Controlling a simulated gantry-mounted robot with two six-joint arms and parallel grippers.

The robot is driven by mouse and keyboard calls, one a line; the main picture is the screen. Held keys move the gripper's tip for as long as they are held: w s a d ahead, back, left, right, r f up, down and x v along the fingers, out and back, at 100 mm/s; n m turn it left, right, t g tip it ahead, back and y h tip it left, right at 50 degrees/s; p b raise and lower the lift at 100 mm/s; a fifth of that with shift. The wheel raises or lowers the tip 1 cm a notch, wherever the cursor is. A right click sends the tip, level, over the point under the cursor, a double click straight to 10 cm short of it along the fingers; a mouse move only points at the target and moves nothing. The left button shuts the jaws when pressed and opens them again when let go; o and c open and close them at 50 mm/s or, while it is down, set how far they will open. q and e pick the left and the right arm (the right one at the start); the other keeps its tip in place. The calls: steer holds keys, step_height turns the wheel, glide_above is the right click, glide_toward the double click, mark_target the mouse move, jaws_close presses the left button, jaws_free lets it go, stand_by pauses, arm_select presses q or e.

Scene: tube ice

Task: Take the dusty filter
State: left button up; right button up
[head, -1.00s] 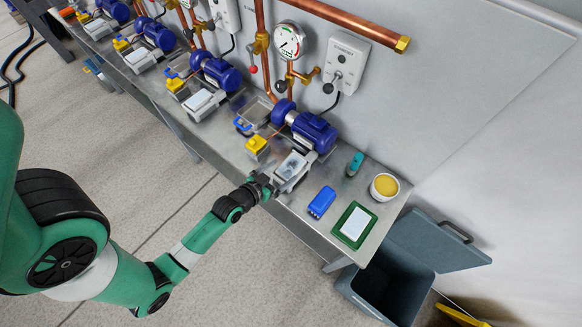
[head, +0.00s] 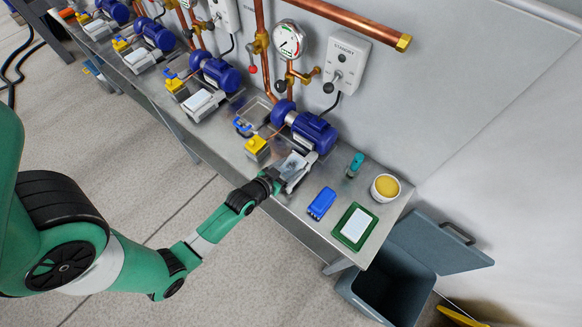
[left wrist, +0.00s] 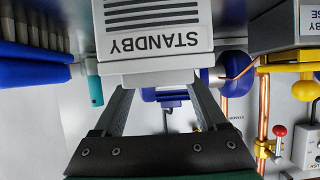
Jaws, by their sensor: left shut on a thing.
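My left gripper (head: 277,180) is at the front edge of the bench, by the nearest blue pump (head: 315,132). It is shut on a pale grey part (head: 298,168) beside that pump. In the left wrist view the two fingers (left wrist: 158,92) meet the lower edge of a pale grey box (left wrist: 155,42) with dark slots and an upside-down STANDBY label. I cannot tell whether the held part is the dusty filter; its far side is hidden. My right gripper is not in view.
A blue brush (head: 321,203), a green-framed white panel (head: 354,226), a teal bottle (head: 355,165) and a yellow-filled tub (head: 385,187) stand to the right. An open grey bin (head: 388,290) is beyond the bench end. Copper pipes (head: 262,50) run along the wall.

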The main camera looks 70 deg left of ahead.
mark_target(289, 168)
arm_select(q)
steer(key=shift+r, duration=0.45)
step_height(289, 168, up, 3)
steer(key=shift+f+p, duration=0.1)
steer(key=shift+p, duration=0.7)
steer(key=s+d+r+p, duration=0.1)
steer(key=d+r+p, duration=0.1)
steer(key=d+r, duration=0.2)
steer(key=s+d+r+p, duration=0.1)
steer(key=d+r, duration=0.4)
steer(key=d, duration=0.5)
steer(key=shift+r+p, duration=0.2)
steer(key=shift+p, duration=0.15)
